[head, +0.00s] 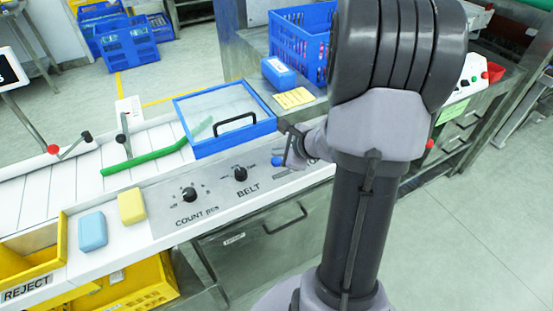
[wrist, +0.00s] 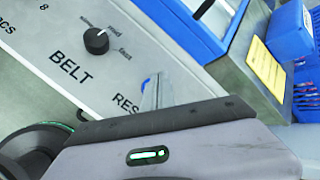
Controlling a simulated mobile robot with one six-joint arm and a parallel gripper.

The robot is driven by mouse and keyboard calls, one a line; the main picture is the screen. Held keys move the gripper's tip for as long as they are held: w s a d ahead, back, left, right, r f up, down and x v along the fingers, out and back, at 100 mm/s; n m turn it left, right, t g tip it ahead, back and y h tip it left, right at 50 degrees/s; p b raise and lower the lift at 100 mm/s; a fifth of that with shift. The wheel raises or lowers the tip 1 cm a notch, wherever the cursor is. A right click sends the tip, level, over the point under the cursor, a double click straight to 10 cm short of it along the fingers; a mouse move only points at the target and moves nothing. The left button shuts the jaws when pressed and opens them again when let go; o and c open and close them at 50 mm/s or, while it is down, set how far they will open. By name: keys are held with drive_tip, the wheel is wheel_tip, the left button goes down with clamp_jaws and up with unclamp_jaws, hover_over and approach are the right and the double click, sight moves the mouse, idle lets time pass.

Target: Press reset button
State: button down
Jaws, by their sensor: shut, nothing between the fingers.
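The reset button is a small blue knob (head: 277,161) on the sloping grey control panel (head: 215,203), right of the BELT dial (head: 240,174). In the wrist view only a sliver of the blue button (wrist: 146,83) shows beside the fingers, above the partly covered letters "RES". My gripper (head: 290,152) is shut and empty, with its fingertips close by the button. In the wrist view my gripper (wrist: 157,92) hides most of the button, so I cannot tell whether they touch or whether the button is pressed.
A blue-framed clear lid (head: 222,118) with a black handle lies behind the panel. A yellow note (head: 294,98), a blue block (head: 278,72) and a blue crate (head: 302,40) stand beyond. The COUNT dial (head: 189,194) is further left. My arm covers the panel's right end.

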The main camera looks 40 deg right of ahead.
sight(279, 162)
wheel_tip(279, 162, up, 5)
drive_tip(key=p, duration=0.3)
drive_tip(key=shift+p, duration=0.4)
